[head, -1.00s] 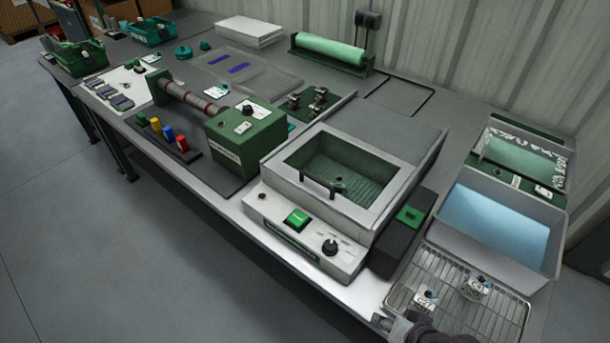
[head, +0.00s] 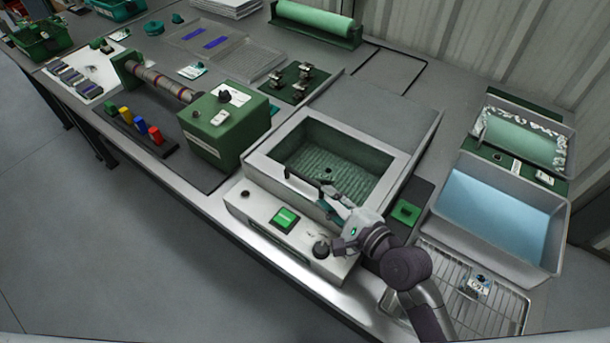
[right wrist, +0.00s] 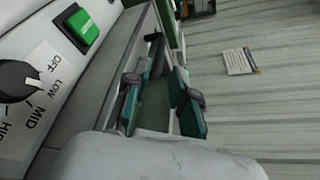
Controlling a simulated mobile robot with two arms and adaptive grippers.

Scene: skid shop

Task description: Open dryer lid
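The dryer is a grey box with a windowed lid (head: 268,166), which lies closed. Its front panel (head: 255,215) has a green button (head: 285,218) and a dark knob (head: 321,250); the wrist view shows the button (right wrist: 79,27) and knob (right wrist: 18,82) too. A dark handle (head: 288,172) runs along the lid's front edge. My right gripper (head: 328,202) is over the lid's front edge at the handle's right end. In the wrist view its teal-padded fingers (right wrist: 160,103) stand apart, with nothing clearly held. A dark handle end (right wrist: 155,42) shows just beyond them. My left gripper is out of view.
A green machine (head: 222,130) with a roller stands to the left. Clear floor lies in front of the bench.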

